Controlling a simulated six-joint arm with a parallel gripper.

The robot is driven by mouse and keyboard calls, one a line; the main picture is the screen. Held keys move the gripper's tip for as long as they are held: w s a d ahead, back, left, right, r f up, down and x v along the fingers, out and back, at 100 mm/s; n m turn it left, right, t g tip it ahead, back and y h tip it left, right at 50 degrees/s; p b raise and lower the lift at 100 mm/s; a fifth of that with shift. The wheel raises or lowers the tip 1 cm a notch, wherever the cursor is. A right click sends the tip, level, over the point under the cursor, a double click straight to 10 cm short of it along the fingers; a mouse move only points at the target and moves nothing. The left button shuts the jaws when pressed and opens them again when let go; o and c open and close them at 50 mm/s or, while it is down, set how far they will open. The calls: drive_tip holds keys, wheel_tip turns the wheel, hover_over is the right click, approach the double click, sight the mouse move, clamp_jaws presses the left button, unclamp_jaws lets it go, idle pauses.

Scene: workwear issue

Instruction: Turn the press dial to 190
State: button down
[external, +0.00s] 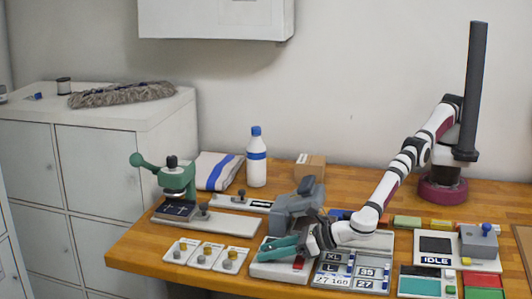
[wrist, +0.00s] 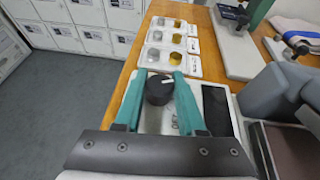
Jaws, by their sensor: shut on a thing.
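The press dial (wrist: 158,90) is a dark round knob with a short white pointer line, on the pale base of the grey press (external: 297,210). The pointer leans toward the upper right in the wrist view. My gripper (wrist: 160,76) has its two teal fingers shut on the dial, one on each side. In the external view my gripper (external: 272,248) is low over the front left of the press base (external: 268,271), and its fingers hide the dial. The scale numbers around the dial are not readable. The grey press also shows in the wrist view (wrist: 276,92).
Several small white cards with grey and gold pieces (external: 204,254) lie left of the press. A green-handled press (external: 172,180) stands behind them. Size tiles (external: 345,270) and a panel reading IDLE (external: 435,260) are to the right. The table's front edge is close.

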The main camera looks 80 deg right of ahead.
drive_tip(key=c, duration=0.5)
unclamp_jaws()
drive_tip(key=v, duration=1.6)
drive_tip(key=shift+w, duration=0.1)
drive_tip(key=d+n+g+y, duration=0.1)
drive_tip(key=d+n+y, duration=0.3)
drive_tip(key=d+y, duration=0.1)
drive_tip(key=x, duration=1.5)
drive_tip(key=shift+w+d, duration=0.3)
